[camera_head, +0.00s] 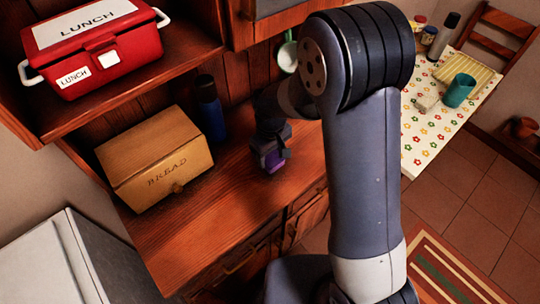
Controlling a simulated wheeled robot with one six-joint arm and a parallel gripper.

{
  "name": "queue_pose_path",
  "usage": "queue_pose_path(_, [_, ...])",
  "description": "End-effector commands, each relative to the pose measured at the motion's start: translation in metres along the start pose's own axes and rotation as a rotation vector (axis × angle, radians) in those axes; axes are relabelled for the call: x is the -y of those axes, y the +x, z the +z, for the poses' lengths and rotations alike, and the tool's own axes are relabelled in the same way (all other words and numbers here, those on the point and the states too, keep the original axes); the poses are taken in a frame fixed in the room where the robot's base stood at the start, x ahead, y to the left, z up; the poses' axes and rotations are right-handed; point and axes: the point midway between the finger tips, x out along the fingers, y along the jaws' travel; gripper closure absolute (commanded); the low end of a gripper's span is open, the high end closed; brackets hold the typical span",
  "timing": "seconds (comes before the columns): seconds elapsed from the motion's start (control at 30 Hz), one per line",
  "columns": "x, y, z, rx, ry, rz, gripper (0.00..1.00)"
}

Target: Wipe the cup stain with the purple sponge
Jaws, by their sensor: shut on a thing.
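My gripper (272,156) is over the dark wood counter (215,228), to the right of the bread box. It is shut on the purple sponge (275,165), of which only a small part shows below the fingers. The sponge is at or just above the counter top; I cannot tell whether it touches. I cannot make out a cup stain on the counter; my arm hides the counter's right part.
A bread box (150,155) and a dark blue bottle (211,110) stand at the back of the counter. A red lunch box (95,45) sits on the shelf above. At right, a flowered table (425,140) holds a teal cup (459,90). The counter's front left is clear.

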Motion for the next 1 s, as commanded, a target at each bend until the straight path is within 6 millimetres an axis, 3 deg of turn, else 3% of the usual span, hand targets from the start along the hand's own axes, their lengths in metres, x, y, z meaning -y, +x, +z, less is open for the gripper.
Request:
queue_pose_path(0.43, [-0.002, -0.041, 0.002, -0.001, 0.005, 0.000, 0.68])
queue_pose_path(1.0, [-0.003, -0.043, 0.003, 0.000, 0.006, 0.000, 0.68])
